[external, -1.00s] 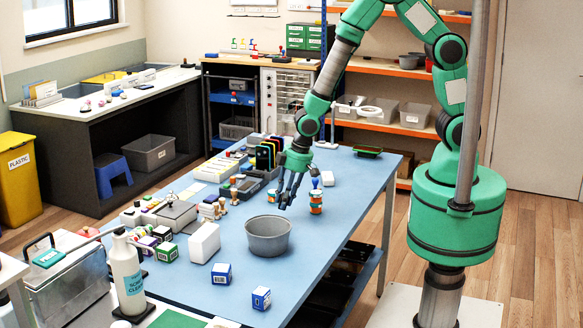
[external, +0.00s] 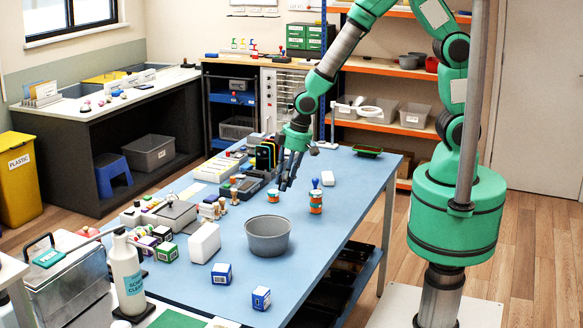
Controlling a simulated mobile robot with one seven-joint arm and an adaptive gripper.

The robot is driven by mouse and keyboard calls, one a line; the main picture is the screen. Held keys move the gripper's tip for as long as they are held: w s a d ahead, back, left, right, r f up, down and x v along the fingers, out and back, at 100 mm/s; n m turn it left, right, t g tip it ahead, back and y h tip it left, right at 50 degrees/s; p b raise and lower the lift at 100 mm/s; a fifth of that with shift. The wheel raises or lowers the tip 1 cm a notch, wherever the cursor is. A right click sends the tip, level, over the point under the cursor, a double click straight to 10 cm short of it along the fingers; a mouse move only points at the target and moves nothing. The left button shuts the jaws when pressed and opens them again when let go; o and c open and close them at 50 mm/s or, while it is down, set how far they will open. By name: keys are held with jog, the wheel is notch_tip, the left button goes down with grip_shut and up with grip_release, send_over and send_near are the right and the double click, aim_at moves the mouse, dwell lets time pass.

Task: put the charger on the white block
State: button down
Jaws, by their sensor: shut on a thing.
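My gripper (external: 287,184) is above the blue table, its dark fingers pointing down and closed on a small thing. That thing is mostly hidden by the fingers; it may be the charger, but its shape is not clear. A white block (external: 203,243) stands on the table to the lower left of my gripper, left of the grey bowl. A smaller, low white piece (external: 328,178) lies to the right of my gripper, near the table's right side. I cannot tell for certain which one the task names.
A grey bowl (external: 268,237) stands in front of my gripper. A small orange-banded jar (external: 273,196) and a taller banded stack (external: 316,203) stand close by. Boxes and stamps crowd the table's left side. The blue table (external: 310,258) is clear right of the bowl.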

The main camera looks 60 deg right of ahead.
jog(key=v, duration=0.2)
jog(key=w+v, duration=0.1)
jog(key=v, duration=0.3)
jog(key=shift+w+a+r, duration=0.2)
jog(key=shift+a, duration=0.1)
jog(key=shift+a+r, duration=0.1)
jog(key=shift+r, duration=0.2)
jog(key=a+m+g+h+p, duration=0.15)
jog(key=a+m+p, duration=0.25)
jog(key=a+p, duration=1.45)
jog(key=shift+m+g+y, duration=0.25)
jog(key=shift+m+g, duration=0.05)
jog(key=shift+g, duration=0.25)
jog(key=shift+w+a+f+b, duration=0.1)
jog(key=shift+a+f+b, duration=0.35)
jog(key=shift+f, duration=0.45)
jog(key=shift+w+a+f+b, duration=0.1)
jog(key=shift+a+f+b, duration=0.3)
jog(key=shift+f, duration=0.45)
jog(key=shift+w+a+f+b, duration=0.1)
jog(key=shift+a+f+b, duration=0.35)
jog(key=shift+f, duration=0.45)
jog(key=p, duration=0.2)
send_over(203, 232)
jog(key=shift+f, duration=0.7)
